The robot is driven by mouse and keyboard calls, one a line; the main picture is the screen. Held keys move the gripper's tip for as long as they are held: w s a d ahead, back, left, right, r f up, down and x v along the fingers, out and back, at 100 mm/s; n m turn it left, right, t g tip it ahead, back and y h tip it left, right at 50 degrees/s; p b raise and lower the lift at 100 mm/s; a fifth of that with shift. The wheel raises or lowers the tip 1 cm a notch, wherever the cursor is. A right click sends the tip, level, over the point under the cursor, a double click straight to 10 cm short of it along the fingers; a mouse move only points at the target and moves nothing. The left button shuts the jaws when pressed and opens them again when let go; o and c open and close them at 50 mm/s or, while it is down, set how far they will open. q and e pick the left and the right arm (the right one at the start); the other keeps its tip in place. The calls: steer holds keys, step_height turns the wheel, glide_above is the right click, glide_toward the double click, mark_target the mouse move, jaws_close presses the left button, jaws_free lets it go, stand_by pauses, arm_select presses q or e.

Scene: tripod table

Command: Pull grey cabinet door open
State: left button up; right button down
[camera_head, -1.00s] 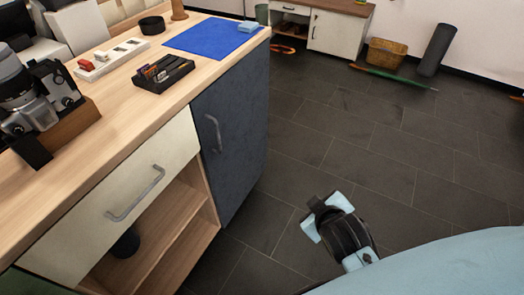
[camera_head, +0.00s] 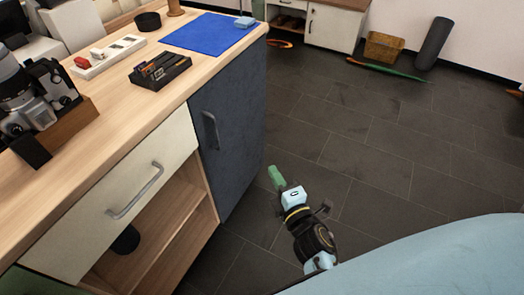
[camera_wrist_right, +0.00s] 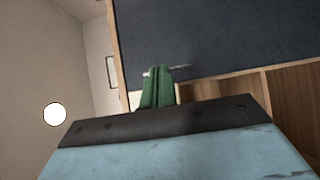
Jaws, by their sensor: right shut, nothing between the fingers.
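The grey cabinet door (camera_head: 228,150) is shut, at the right end of the wooden counter. Its vertical metal handle (camera_head: 210,131) is near the door's left edge. My right gripper (camera_head: 276,178) has green fingertips and is shut and empty. It is in front and to the right of the door in the head view, apart from the handle. In the right wrist view, the shut green fingers (camera_wrist_right: 158,88) show against the dark door (camera_wrist_right: 220,35), with a piece of metal just behind their tips. My left gripper is not in view.
A white drawer (camera_head: 115,200) with a bar handle sits left of the door, above an open wooden shelf (camera_head: 170,232). The counter top (camera_head: 120,105) holds a camera, a black tray and a blue mat.

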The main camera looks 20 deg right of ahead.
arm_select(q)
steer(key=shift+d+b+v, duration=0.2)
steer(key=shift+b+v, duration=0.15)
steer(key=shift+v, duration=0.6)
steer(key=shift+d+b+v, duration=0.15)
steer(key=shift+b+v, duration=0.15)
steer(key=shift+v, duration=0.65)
arm_select(e)
steer(key=w, duration=1)
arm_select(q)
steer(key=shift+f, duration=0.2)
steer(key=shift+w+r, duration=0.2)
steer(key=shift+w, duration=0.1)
arm_select(e)
steer(key=shift+s, duration=0.15)
